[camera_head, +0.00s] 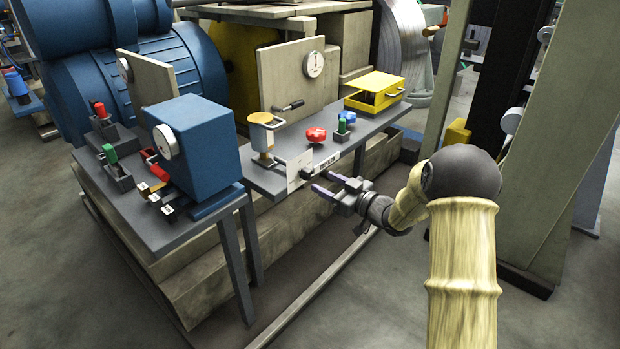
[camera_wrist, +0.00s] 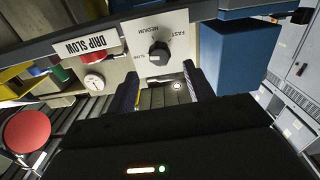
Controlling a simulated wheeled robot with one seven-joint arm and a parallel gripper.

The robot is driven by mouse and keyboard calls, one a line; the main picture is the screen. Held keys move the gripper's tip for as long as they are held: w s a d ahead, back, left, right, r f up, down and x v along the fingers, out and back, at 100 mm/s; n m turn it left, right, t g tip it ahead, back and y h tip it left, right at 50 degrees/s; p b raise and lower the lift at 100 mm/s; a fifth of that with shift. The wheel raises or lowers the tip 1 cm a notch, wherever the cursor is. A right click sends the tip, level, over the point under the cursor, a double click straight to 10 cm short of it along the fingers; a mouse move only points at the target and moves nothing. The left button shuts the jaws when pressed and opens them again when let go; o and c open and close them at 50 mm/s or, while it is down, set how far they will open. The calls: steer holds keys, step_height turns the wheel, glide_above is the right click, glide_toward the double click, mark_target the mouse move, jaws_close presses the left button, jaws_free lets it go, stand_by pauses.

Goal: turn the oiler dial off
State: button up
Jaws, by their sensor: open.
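The oiler dial is a black round knob (camera_wrist: 159,53) on a pale plate (camera_wrist: 140,36) lettered FAST, MEDIUM and SLOW in the wrist view. A small light mark shows on the knob; I cannot tell its exact setting. In the head view the dark knob (camera_head: 307,172) sits at the bench's front edge beside its white plate (camera_head: 298,165), below a brass-topped oiler cup (camera_head: 264,138). My gripper (camera_head: 323,182) is open and empty, its fingers pointing at the dial from the right. In the wrist view its fingertips (camera_wrist: 161,76) are spread on either side below the knob, apart from it.
A blue gauge box (camera_head: 195,150) stands at left. The floor in front is clear.

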mark_target(310, 175)
steer(key=b+x, duration=0.1)
steer(key=x, duration=0.5)
steer(key=shift+w+a, duration=0.25)
steer(key=shift+a, duration=0.05)
steer(key=shift+c, duration=0.2)
steer(key=c, duration=0.9)
